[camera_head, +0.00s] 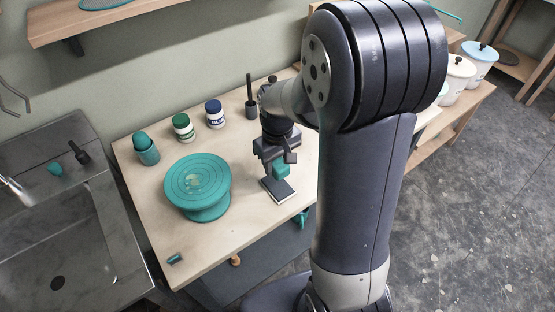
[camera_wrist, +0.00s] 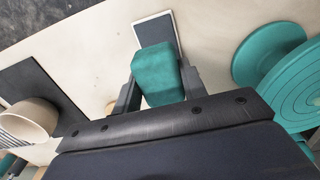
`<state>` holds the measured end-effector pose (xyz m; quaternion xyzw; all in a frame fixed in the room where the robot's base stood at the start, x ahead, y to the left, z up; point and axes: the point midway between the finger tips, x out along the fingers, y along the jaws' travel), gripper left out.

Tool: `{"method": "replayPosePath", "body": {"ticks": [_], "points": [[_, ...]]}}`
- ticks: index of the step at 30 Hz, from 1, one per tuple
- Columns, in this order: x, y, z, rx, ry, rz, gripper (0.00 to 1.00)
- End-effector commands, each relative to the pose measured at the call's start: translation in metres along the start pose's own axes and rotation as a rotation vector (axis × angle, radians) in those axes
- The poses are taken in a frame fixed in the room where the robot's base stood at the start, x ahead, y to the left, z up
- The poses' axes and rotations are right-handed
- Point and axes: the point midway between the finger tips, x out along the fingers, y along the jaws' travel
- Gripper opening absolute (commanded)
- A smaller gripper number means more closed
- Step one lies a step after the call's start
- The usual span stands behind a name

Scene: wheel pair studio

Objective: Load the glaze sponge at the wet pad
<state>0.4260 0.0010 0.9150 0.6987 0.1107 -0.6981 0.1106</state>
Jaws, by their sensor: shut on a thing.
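My gripper (camera_wrist: 160,92) is shut on a teal block, the glaze sponge (camera_wrist: 157,68), as the wrist view shows. In the head view the sponge (camera_head: 281,170) hangs below my gripper (camera_head: 280,163), over a flat dark pad with a pale rim, the wet pad (camera_head: 277,190). In the wrist view the pad (camera_wrist: 155,29) shows beyond the sponge, which hides part of it. I cannot tell whether the sponge touches the pad.
A teal turntable (camera_head: 198,186) stands left of the pad on the wooden table (camera_head: 228,247). Green-lidded (camera_head: 183,127) and blue-lidded (camera_head: 215,114) jars and a teal cup (camera_head: 146,149) stand behind. A sink (camera_head: 60,250) is at left. The table's front middle is mostly clear.

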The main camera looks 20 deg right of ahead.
Motion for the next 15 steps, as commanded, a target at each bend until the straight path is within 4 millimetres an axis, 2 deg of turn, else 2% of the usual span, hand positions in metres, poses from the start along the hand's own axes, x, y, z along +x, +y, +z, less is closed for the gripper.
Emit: {"method": "replayPosePath", "body": {"ticks": [15], "points": [[0.051,0.000,0.000,0.000,-0.001,0.000,0.22]]}}
